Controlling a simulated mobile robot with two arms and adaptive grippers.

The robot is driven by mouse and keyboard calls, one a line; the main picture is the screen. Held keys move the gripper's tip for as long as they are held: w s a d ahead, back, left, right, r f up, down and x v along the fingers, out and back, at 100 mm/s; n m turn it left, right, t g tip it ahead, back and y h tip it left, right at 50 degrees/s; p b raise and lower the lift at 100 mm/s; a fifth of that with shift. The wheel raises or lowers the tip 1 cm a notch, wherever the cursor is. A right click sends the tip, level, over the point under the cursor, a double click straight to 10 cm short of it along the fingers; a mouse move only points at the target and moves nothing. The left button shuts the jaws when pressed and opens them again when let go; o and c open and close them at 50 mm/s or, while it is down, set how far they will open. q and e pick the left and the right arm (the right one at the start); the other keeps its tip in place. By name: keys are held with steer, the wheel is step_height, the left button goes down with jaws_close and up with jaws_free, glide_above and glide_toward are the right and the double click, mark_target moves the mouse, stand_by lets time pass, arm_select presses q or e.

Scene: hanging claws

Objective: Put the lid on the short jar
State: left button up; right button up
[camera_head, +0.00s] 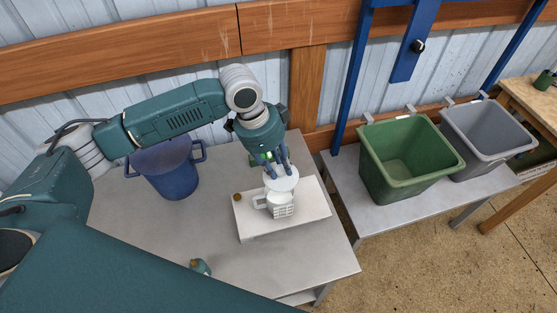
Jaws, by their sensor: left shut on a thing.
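My left gripper (273,160) points down over the white board and is shut on a pale round lid (282,181). The lid is right above, or at the top of, a white vessel (272,205) with a handle on its left side and a grid-like pattern. This vessel looks like the short jar. I cannot tell whether the lid touches its rim. The lid hides most of the vessel's opening. My right gripper is not in view.
The white board (315,207) lies on a grey table (160,240). A small brown item (237,197) is at the board's left edge. A blue pot (168,175) stands at left. A small teal object (200,267) is near the front. Green (383,155) and grey (465,135) bins stand right.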

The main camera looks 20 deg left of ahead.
arm_select(q)
steer(key=shift+s+a+r, duration=0.1)
steer(key=shift+s+a, duration=0.1)
steer(key=shift+s, duration=0.05)
steer(key=shift+w+d+r+p, duration=0.1)
steer(key=shift+r+p, duration=0.05)
steer(key=shift+p, duration=0.6)
step_height(320, 180, down, 5)
steer(key=shift+r+b, duration=0.2)
steer(key=shift+b, duration=0.45)
steer(key=shift+f, duration=0.75)
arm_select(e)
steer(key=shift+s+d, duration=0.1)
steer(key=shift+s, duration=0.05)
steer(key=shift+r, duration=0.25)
arm_select(q)
steer(key=shift+p, duration=0.4)
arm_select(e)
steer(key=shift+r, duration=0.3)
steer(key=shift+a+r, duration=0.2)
